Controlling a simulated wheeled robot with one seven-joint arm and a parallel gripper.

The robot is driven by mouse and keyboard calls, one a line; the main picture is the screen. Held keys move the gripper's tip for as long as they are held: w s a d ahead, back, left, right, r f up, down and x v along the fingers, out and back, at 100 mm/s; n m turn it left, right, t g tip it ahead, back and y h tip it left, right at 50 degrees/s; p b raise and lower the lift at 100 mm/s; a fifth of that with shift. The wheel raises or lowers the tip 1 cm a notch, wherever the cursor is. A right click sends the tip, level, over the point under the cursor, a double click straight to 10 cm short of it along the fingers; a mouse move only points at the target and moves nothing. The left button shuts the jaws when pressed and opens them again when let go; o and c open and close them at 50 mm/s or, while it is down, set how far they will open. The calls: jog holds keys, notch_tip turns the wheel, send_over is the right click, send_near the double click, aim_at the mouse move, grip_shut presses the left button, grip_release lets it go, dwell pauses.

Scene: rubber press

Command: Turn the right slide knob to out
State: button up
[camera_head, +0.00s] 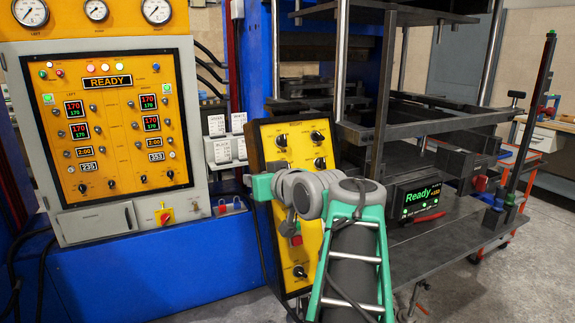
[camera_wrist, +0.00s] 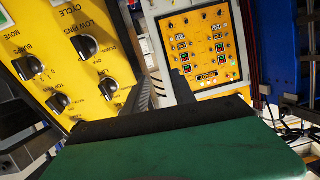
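The yellow control panel headed RIGHT (camera_head: 264,140) stands in front of the press in the head view. It carries several black knobs, among them an upper left one (camera_head: 282,140), an upper right one (camera_head: 317,136), one below that (camera_head: 320,162) and a low one (camera_head: 299,271). No label for the slide knob is legible, so I cannot tell which it is. My gripper (camera_head: 262,187) is at the panel's left edge, and my arm hides the panel's middle. In the wrist view, the panel's knobs (camera_wrist: 87,47) show tilted at upper left, apart from my green gripper body (camera_wrist: 190,150).
A larger yellow panel (camera_head: 120,120) with READY, red and green displays and knobs stands at left in a grey cabinet. The press with dark plates and a Ready display (camera_head: 420,197) stands at right. Open floor shows at lower right.

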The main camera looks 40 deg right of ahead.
aim_at(285, 140)
jog(key=s+d+r+t+h+b, duration=0.2)
jog(key=s+d+r+t, duration=0.1)
jog(key=s+d+r, duration=0.4)
jog(key=x, duration=0.3)
jog(key=p+x, duration=0.1)
jog(key=x, duration=0.2)
jog(key=p+x, duration=0.1)
jog(key=x, duration=0.2)
jog(key=shift+w+d+f, duration=0.3)
jog(key=shift+d+f, duration=0.05)
jog(key=shift+d, duration=0.05)
grip_shut()
